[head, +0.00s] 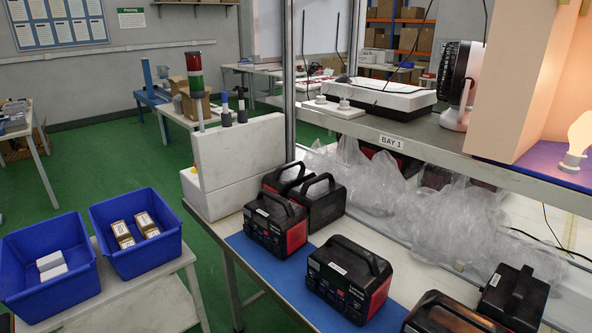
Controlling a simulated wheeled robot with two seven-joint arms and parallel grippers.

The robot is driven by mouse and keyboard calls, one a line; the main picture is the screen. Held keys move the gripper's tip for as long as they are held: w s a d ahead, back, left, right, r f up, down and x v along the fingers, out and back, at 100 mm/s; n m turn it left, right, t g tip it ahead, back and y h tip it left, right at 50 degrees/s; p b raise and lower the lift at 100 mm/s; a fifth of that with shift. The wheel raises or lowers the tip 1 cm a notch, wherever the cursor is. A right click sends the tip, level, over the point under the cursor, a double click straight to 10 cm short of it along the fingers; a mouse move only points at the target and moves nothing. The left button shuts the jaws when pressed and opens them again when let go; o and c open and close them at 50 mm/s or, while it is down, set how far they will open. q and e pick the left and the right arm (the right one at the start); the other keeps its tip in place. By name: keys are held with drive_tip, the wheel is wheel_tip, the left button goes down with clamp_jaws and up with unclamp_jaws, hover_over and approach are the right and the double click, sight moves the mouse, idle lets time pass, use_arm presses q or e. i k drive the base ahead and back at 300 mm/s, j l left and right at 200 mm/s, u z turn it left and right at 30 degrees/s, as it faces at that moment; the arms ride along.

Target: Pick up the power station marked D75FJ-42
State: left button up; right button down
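Several black and red power stations with top handles stand on the workbench (222,229). One power station (275,226) is at the left on the blue mat (262,262), with two more close behind it, one of them the power station (322,203). Another power station (347,280) stands in the middle of the mat. A power station (440,317) is cut off by the bottom edge, and a darker one (514,298) is at the right. Their small white labels are too small to read, so I cannot tell which is D75FJ-42. Neither gripper is in view.
Clear plastic bags (440,222) heap behind the power stations, under the shelf marked BAY 1 (420,130). A white box (240,155) with a signal light (195,78) stands at the bench's left end. Blue bins (135,235) sit on a side table (150,305). Green floor lies between.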

sight(359, 279)
drive_tip(key=z, duration=0.4)
drive_tip(key=i+j+z, duration=0.1)
drive_tip(key=z, duration=0.75)
drive_tip(key=j+z, duration=0.15)
drive_tip(key=z, duration=0.3)
drive_tip(key=i+j, duration=0.1)
drive_tip(key=j, duration=0.3)
drive_tip(key=i+j, duration=0.1)
drive_tip(key=j, duration=0.3)
drive_tip(key=i+j, duration=0.15)
drive_tip(key=j, duration=0.25)
drive_tip(key=i+j, duration=0.1)
drive_tip(key=j, duration=0.3)
